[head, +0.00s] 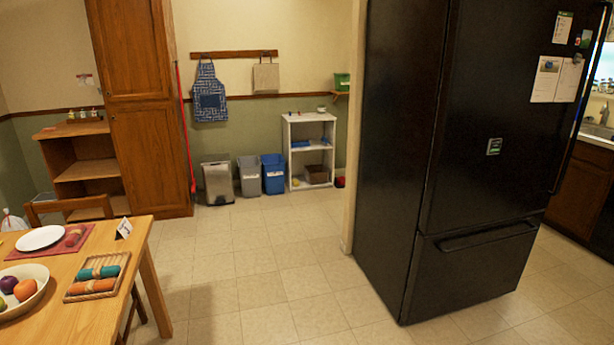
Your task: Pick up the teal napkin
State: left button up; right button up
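The teal napkin (98,272) is rolled up and lies on a small slatted wooden tray (68,297) on the dining table at the lower left. An orange rolled napkin (92,286) lies beside it on the same tray, on its near side. Neither of my grippers shows in the head view.
The wooden table (105,318) also bears a fruit bowl (38,272), a white plate (40,238) on a red placemat (85,232) and a small card (124,228). A wooden chair (72,204) stands behind it. A black fridge (400,150) fills the right. Tiled floor (245,265) between is clear.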

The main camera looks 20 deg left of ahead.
aim_at(97, 274)
jog(key=i+j+u, duration=0.25)
jog(key=i+u, duration=0.15)
jog(key=i+j+u, duration=0.1)
jog(key=i+u, duration=0.35)
jog(key=i+l+u, duration=0.1)
jog(key=i+u, duration=0.3)
jog(key=i, duration=0.05)
